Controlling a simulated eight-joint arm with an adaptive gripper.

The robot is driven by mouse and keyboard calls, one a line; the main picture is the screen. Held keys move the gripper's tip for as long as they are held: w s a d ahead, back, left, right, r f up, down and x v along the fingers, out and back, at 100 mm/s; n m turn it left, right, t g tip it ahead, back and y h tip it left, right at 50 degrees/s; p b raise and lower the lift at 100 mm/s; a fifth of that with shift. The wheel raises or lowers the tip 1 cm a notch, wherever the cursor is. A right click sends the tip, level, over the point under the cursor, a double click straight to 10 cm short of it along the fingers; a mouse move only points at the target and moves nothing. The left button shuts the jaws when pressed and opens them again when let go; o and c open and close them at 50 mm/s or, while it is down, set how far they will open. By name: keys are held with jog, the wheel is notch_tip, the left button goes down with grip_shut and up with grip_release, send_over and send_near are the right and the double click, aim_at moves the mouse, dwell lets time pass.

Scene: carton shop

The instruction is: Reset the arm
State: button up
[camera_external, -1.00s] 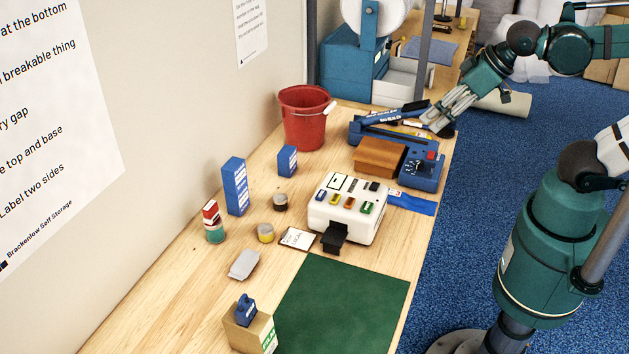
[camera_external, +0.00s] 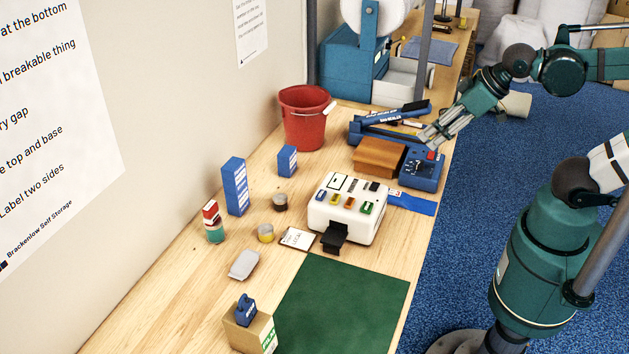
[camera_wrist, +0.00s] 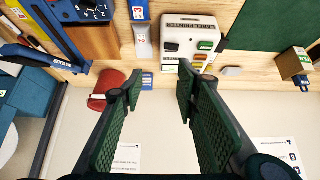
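My gripper (camera_external: 430,137) hangs in the external view over the back right part of the bench, near the blue sealer (camera_external: 421,170) with its wooden block. In the wrist view my gripper (camera_wrist: 160,82) has its two green fingers spread apart with nothing between them. The fingers point toward the wooden bench, and the white label printer (camera_wrist: 193,35) lies beyond their tips. In the external view the fingertips overlap the sealer, and I cannot tell their height above it.
A red bucket (camera_external: 304,118) stands by the wall. The white printer (camera_external: 346,208) sits mid-bench, before a green mat (camera_external: 340,305). Blue boxes (camera_external: 235,186), small tins and a small carton (camera_external: 250,333) stand leftward. A grey post (camera_external: 424,60) rises behind the sealer.

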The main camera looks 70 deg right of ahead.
jog(key=shift+f+b, duration=1.8)
jog(key=shift+f, duration=0.55)
